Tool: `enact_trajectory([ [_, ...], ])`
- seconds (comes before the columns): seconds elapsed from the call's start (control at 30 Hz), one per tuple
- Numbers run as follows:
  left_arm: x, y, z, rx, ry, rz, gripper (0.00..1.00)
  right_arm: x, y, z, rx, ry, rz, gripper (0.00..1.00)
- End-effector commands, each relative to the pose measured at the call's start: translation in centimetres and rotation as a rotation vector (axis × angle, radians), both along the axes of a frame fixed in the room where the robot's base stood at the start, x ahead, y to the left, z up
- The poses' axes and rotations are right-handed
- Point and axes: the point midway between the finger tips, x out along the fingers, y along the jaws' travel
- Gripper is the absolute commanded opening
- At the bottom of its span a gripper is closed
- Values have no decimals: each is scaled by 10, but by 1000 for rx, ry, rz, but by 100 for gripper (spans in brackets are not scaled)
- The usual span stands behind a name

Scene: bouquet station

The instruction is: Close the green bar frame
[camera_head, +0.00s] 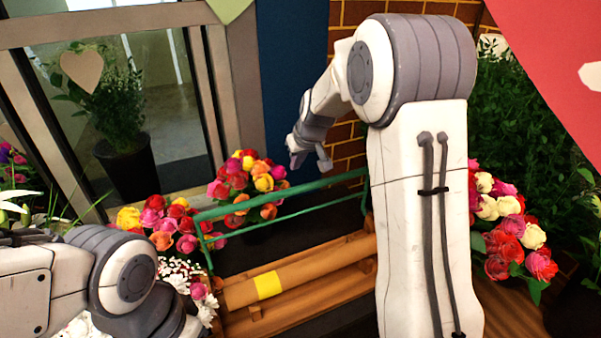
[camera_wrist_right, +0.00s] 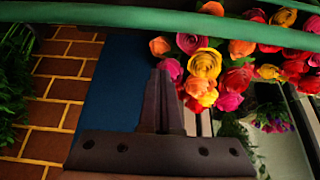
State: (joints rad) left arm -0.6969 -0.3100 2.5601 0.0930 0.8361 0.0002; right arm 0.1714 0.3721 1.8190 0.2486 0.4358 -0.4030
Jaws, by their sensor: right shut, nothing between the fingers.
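The green bar frame (camera_head: 285,193) stands raised above a wooden slatted base (camera_head: 310,294). It has a long top bar, a thinner lower bar and an upright at its left end; its right end passes close to my right arm. My right gripper (camera_head: 323,163) is just above and behind the top bar, pointing down. In the right wrist view the fingers (camera_wrist_right: 161,100) are together and empty, and a green bar (camera_wrist_right: 185,24) crosses the top of the view, apart from the fingertips. My left arm shows at the lower left, but its gripper is out of view.
Bright flowers (camera_head: 247,180) stand behind the frame, with more flowers (camera_head: 512,237) at the right. A brick wall (camera_head: 343,135) and blue panel (camera_head: 292,80) are behind the gripper.

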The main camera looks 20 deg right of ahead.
Motion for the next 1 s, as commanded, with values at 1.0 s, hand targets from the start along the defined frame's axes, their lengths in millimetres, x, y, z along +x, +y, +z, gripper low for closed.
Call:
enact_trajectory([
  [1.0,0,0,12,0,0,-3,50,-23,0,-34,0,-6,1,0],
])
